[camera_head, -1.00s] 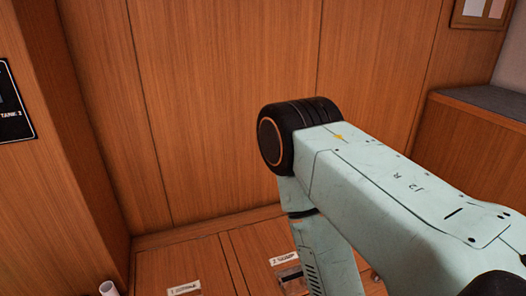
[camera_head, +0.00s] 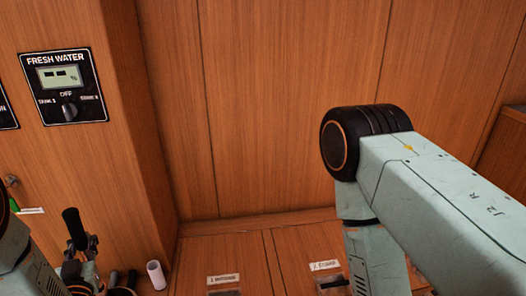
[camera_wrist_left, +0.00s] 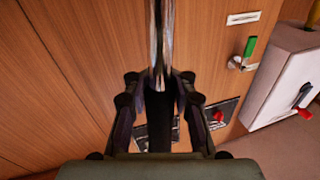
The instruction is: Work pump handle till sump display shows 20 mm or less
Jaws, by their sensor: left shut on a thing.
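My left gripper (camera_head: 80,262) is at the lower left of the head view, partly cut by the frame edge. A black-gripped handle (camera_head: 72,226) stands up at its fingers. In the left wrist view the fingers (camera_wrist_left: 160,112) close around the dark part of a handle, which I take to be the pump handle. A shiny metal bar (camera_wrist_left: 161,45) runs up from it. The pump body is hidden. No sump display is readable in either view. My right arm crosses the right of the head view, but its gripper is out of frame.
A FRESH WATER panel (camera_head: 64,86) with a small display and knob is on the left wall. A white cylinder (camera_head: 156,275) stands near the left gripper. Labelled floor hatches (camera_head: 224,278) lie ahead. The wrist view shows a green-handled valve (camera_wrist_left: 245,54) and a white box (camera_wrist_left: 287,75).

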